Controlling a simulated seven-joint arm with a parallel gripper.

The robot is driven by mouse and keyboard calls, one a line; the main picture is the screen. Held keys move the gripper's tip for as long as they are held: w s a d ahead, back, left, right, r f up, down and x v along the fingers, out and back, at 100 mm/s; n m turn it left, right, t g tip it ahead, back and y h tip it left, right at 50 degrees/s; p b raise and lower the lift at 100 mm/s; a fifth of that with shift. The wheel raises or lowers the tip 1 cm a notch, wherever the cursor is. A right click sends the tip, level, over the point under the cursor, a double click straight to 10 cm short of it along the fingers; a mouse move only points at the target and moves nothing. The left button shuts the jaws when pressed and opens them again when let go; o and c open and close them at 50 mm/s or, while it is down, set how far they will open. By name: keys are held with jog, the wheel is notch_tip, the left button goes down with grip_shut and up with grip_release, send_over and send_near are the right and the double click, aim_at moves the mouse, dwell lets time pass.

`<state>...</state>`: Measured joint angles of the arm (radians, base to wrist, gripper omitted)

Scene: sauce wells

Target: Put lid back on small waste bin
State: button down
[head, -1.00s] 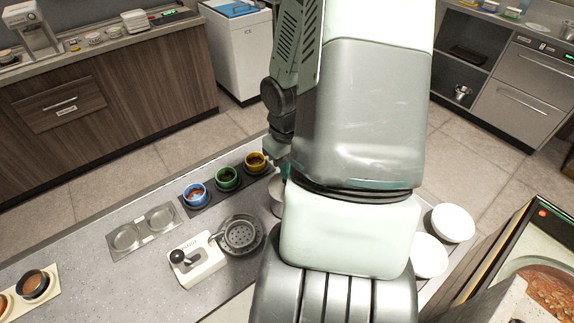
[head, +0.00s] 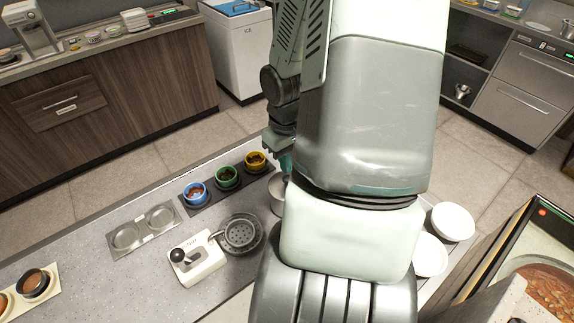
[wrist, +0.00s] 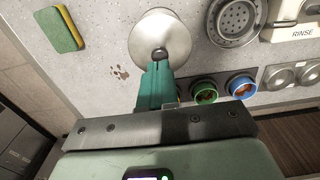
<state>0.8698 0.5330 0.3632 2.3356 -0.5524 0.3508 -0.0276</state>
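A round shiny metal lid (wrist: 146,38) with a dark knob shows at the top middle of the wrist view. The teal fingers of my gripper (wrist: 159,64) are close together, with their tips at the knob; they look shut on it. In the head view my gripper (head: 285,160) is mostly hidden behind my arm. The small metal waste bin (head: 277,197) stands on the counter just below it, partly covered by my arm. The lid is over the bin's place; I cannot tell whether it touches the rim.
Blue (head: 195,194), green (head: 228,178) and yellow (head: 255,161) sauce cups stand close by in a row. A drain strainer (head: 241,234) and white rinse unit (head: 197,260) are nearby. A sponge (wrist: 60,29) and brown spots (wrist: 120,73) lie on the counter. White bowls (head: 452,221) stand right.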

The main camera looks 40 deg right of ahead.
jog(key=shift+r, duration=2.1)
jog(key=w+a+r+m+t+h, duration=0.1)
jog(key=w+a+r+t, duration=0.2)
jog(key=r, duration=0.5)
jog(key=w+a+r+t+h, duration=0.1)
jog(key=w+a+r+h, duration=0.1)
jog(key=w+r, duration=0.4)
jog(key=s+a+r+m+t+y, duration=0.1)
jog(key=a+r+t, duration=0.1)
jog(key=a+r, duration=0.45)
jog(key=a+r+t, duration=0.2)
jog(key=a+r, duration=0.1)
jog(key=r, duration=0.7)
jog(key=s+a+r+t+y, duration=0.25)
jog(key=s+a+r, duration=0.25)
jog(key=s+a, duration=0.3)
jog(key=s+d+f+n+g, duration=0.2)
jog(key=s+d+f+g, duration=0.2)
jog(key=s+f, duration=0.4)
notch_tip(320, 180, down, 2)
jog(key=shift+s+f+g, duration=0.1)
jog(key=shift+s+g, duration=0.25)
jog(key=shift+s, duration=0.05)
